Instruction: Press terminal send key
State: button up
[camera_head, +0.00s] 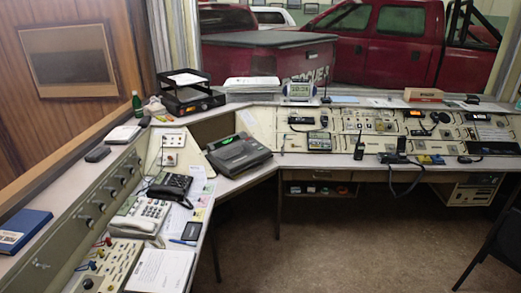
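A dark grey desktop unit (238,152) with a sloped front and a small raised display sits at the inner corner of the console; it may be the terminal, but I cannot tell for sure. Its keys are too small to make out, and I cannot pick out a send key. My gripper is not in view.
A black phone (170,186) and a white phone (141,216) stand on the left console wing. Radio panels (380,122) line the back wing. A dark chair (496,243) is at the right edge. The brown floor (330,245) in the middle is clear.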

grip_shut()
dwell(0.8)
